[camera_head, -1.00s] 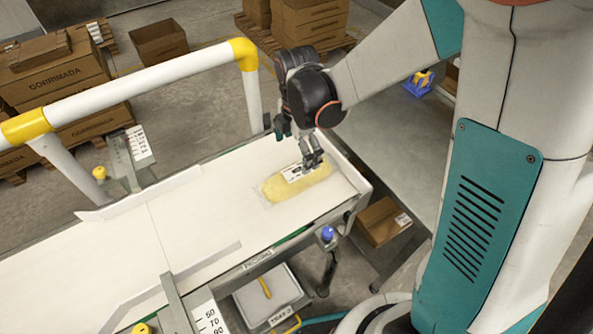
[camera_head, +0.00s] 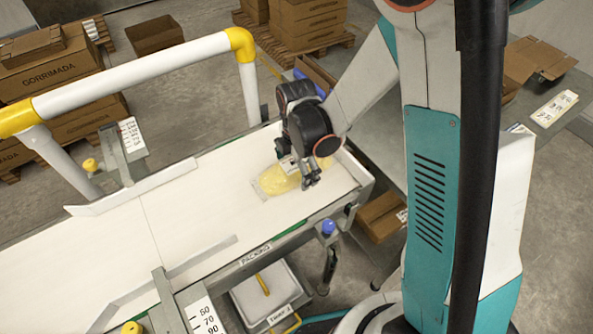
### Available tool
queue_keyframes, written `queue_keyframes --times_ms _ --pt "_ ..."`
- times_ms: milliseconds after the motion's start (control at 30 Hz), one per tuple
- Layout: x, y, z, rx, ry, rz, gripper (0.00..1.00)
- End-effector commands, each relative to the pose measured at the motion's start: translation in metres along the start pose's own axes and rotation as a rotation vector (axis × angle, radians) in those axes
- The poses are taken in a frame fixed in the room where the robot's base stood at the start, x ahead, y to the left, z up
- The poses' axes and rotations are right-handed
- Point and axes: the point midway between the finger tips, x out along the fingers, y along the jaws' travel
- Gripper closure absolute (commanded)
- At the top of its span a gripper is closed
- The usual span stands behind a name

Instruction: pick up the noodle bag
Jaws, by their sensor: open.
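The noodle bag (camera_head: 275,181) is a yellow, clear-wrapped bag lying on the white belt (camera_head: 190,213) near its right end. My gripper (camera_head: 312,181) is open, pointing down at the right part of the bag. The gripper and wrist hide the bag's right side and most of its white label. I cannot tell whether the fingers touch the bag.
A white and yellow rail (camera_head: 140,70) runs behind the belt. Low white guides edge the belt at the left. A blue button (camera_head: 328,227) and a tray (camera_head: 266,297) are at the near side. Cardboard boxes (camera_head: 55,70) stand behind. The belt's left part is clear.

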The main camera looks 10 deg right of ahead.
Motion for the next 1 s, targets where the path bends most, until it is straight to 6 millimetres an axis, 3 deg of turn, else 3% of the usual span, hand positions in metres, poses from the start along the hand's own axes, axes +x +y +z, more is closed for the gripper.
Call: queue_keyframes --times_ms 133,400,500,767,1000 --pt "-0.001 0.000 0.000 0.000 0.000 0.000 0.04" --pt "-0.001 0.000 0.000 0.000 0.000 0.000 0.65" --pt "-0.001 0.000 0.000 0.000 0.000 0.000 0.75" --pt "-0.004 0.000 0.000 0.000 0.000 0.000 0.75" --pt "-0.025 0.000 0.000 0.000 0.000 0.000 0.75"
